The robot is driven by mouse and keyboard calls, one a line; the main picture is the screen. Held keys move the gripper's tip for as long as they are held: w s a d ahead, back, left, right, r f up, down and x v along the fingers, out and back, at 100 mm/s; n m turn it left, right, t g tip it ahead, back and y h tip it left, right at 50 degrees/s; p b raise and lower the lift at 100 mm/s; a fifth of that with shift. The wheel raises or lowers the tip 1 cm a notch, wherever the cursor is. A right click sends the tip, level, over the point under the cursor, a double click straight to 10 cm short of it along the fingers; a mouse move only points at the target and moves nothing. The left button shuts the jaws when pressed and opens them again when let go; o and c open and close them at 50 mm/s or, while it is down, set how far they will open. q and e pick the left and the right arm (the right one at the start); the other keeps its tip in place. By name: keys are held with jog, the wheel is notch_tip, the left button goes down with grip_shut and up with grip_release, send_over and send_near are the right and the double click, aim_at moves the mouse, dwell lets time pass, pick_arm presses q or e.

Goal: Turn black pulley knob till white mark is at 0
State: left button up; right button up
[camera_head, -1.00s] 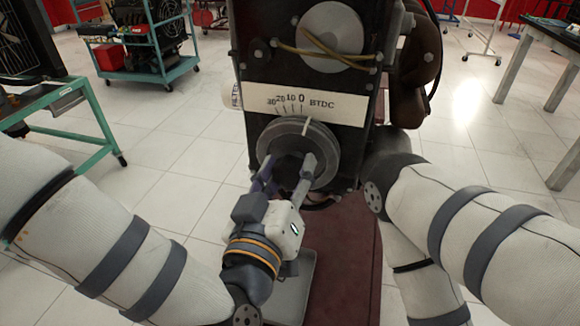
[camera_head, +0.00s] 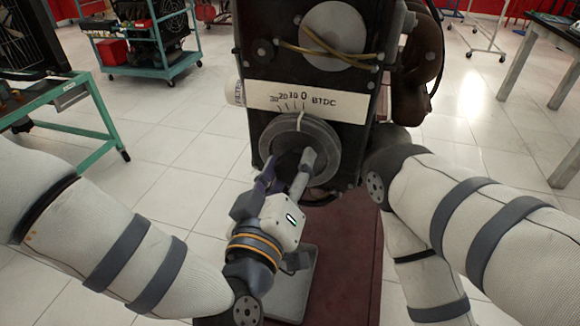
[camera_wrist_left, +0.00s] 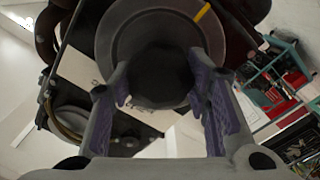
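The pulley (camera_head: 327,146) is a dark grey disc on the front of the engine. Its black knob (camera_wrist_left: 165,75) sits between the two fingers of my left gripper (camera_head: 287,167), which appears shut on it. In the head view the fingers partly hide the knob. A white mark (camera_head: 299,122) is at the top of the pulley rim, just under the 0 line, or very slightly left of it. It shows yellowish in the left wrist view (camera_wrist_left: 202,15). The white scale plate (camera_head: 340,105) reads 30, 20, 10, 0 and BTDC. My right gripper is not in view.
The engine (camera_head: 270,75) stands on a dark red base (camera_head: 345,260). My right arm is close to the engine's right side. A green table (camera_head: 85,125) is at the left, a cart (camera_head: 150,68) behind it, and a bench (camera_head: 540,50) at right. Tiled floor between is clear.

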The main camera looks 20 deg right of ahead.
pick_arm(q)
jog(key=o, duration=0.3)
jog(key=shift+o, duration=0.2)
jog(key=v, duration=1.2)
